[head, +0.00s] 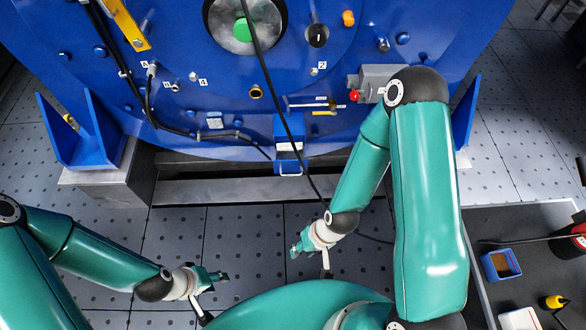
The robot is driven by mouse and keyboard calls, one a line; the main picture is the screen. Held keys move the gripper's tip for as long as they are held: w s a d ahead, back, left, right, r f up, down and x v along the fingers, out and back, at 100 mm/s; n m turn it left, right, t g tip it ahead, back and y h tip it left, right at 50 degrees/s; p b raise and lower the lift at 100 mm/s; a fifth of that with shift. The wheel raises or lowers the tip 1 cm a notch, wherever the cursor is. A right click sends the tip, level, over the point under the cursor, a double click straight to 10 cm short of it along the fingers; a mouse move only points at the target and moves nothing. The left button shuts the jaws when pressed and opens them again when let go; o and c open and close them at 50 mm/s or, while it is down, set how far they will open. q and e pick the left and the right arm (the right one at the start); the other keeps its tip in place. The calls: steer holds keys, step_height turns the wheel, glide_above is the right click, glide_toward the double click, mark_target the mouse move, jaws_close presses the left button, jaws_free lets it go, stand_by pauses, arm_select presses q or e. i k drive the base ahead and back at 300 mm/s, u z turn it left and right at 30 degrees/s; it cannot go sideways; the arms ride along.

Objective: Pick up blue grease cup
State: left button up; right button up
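A small open blue container (487,267) with a brown inside sits on the dark tray at the right; it may be the blue grease cup, but I cannot tell for sure. No other blue cup shows clearly. My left gripper (218,277) is low in the picture, over the tiled floor left of the middle. My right gripper (298,247) is over the floor in front of the machine, left of the tray and well apart from the blue container. Both grippers are too small in view to tell whether they are open; I see nothing clearly held.
The big blue machine (190,40) fills the back, with labelled ports, a black cable (275,95) hanging down its front and blue side brackets. The dark tray (525,225) also bears a red can (577,238), a yellow-and-black item (553,302) and a white box (518,321).

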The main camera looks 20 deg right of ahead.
mark_target(501, 265)
steer(key=u, duration=1.3)
steer(key=i, duration=0.15)
steer(key=z, duration=2.8)
steer(key=i, duration=0.1)
steer(key=z, duration=1.25)
steer(key=k, duration=0.9)
steer(key=z, duration=0.15)
steer(key=i, duration=0.9)
steer(key=u, duration=0.3)
steer(key=k, duration=0.25)
steer(key=z, duration=0.15)
